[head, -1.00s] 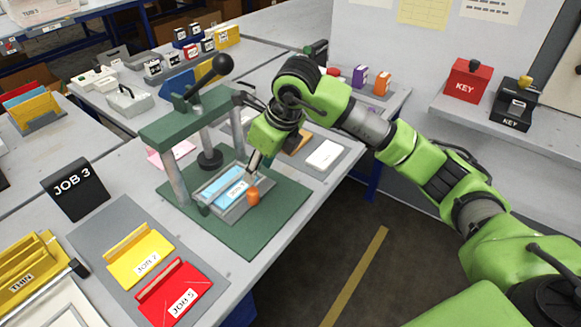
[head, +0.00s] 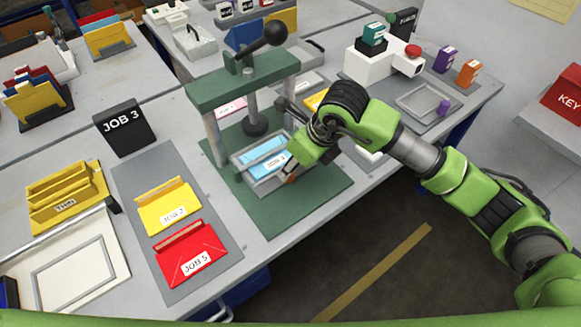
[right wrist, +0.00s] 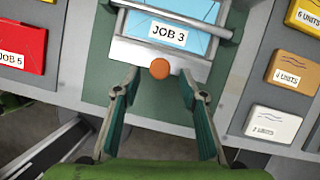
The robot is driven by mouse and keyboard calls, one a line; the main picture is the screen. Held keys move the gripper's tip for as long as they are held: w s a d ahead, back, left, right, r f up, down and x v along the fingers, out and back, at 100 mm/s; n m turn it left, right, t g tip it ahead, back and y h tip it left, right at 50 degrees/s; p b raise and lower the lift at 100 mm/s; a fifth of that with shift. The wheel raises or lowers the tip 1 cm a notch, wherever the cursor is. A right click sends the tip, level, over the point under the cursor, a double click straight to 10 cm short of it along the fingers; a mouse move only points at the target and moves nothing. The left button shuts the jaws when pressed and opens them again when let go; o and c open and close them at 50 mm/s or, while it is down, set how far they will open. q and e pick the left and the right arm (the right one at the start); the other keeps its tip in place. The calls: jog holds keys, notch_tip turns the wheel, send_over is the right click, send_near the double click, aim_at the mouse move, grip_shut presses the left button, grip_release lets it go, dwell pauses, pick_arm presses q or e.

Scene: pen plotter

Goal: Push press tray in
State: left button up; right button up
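The press (head: 243,82) is a green frame with a black ball-ended lever, standing on a green base (head: 300,205). Its grey press tray (head: 262,183) sticks out from between the posts toward the front and bears a light blue JOB 3 folder (head: 262,152). In the right wrist view the tray's front edge (right wrist: 140,54) carries an orange knob (right wrist: 160,69). My right gripper (right wrist: 163,85) is open and empty, its fingertips apart on either side just in front of the knob. In the head view my right gripper (head: 291,166) partly covers the knob. My left gripper is not in view.
A grey mat with a yellow JOB 2 folder (head: 168,207) and a red JOB 5 folder (head: 190,254) lies left of the press. Boxes marked in units, including an orange one (right wrist: 296,73), lie right of it. The floor in front is clear.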

aim_at(275, 163)
jog(key=x, duration=0.3)
jog(key=shift+a+f, duration=0.15)
jog(key=shift+f, duration=0.1)
jog(key=shift+w+f, duration=0.15)
jog(key=shift+f, duration=0.25)
jog(key=shift+c, duration=0.3)
grip_shut()
jog(key=w+a+b, duration=0.2)
jog(key=w, duration=0.1)
jog(key=shift+w+a+f+b, duration=0.15)
jog(key=shift+w+a+b, duration=0.1)
jog(key=shift+b, duration=0.1)
jog(key=shift+w+a, duration=0.15)
jog(key=shift+r, duration=0.3)
jog(key=shift+c, duration=1)
grip_release()
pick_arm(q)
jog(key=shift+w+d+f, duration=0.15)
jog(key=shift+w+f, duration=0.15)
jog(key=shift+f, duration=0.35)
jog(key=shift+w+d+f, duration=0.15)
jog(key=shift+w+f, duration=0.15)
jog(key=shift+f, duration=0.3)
pick_arm(e)
jog(key=shift+o, duration=1.3)
jog(key=shift+a+f, duration=0.1)
